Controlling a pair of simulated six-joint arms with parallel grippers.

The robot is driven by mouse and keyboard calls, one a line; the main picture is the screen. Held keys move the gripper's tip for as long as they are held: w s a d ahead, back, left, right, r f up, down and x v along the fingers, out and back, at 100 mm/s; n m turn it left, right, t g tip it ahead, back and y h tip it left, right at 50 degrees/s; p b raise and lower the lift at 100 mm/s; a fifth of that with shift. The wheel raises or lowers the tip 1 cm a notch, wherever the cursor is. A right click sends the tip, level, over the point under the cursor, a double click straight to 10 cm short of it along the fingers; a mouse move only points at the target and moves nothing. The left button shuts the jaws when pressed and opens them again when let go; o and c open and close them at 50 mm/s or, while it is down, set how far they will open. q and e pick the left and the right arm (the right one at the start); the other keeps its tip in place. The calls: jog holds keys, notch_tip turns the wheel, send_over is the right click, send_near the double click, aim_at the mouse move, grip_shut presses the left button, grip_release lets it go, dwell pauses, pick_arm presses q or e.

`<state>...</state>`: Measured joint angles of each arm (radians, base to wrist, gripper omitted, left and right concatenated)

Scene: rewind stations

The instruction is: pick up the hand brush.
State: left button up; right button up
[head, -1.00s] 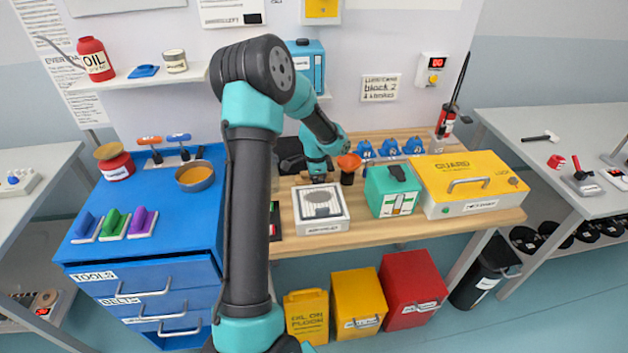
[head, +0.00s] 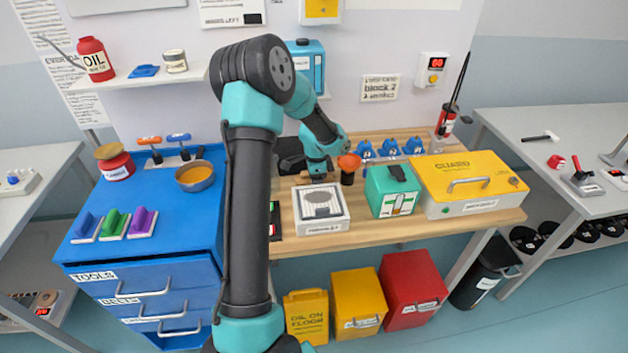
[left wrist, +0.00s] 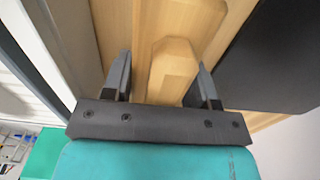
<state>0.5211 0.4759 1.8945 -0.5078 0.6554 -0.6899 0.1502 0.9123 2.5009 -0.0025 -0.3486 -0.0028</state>
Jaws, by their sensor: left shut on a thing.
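The hand brush shows in the left wrist view as a pale wooden handle (left wrist: 172,70) between the two grey fingers of my left gripper (left wrist: 165,85). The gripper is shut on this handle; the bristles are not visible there. In the head view my left gripper (head: 318,176) is low over the wooden bench, behind the white box with a round grille. The brush is mostly hidden there by the gripper and arm. My right gripper is not in view.
The white box (head: 321,224) stands just in front of the gripper. A blue drawer cabinet (head: 110,255) is at left. My arm crosses the middle.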

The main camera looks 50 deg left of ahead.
pick_arm(q)
notch_tip(320, 180, up, 28)
dwell(0.7)
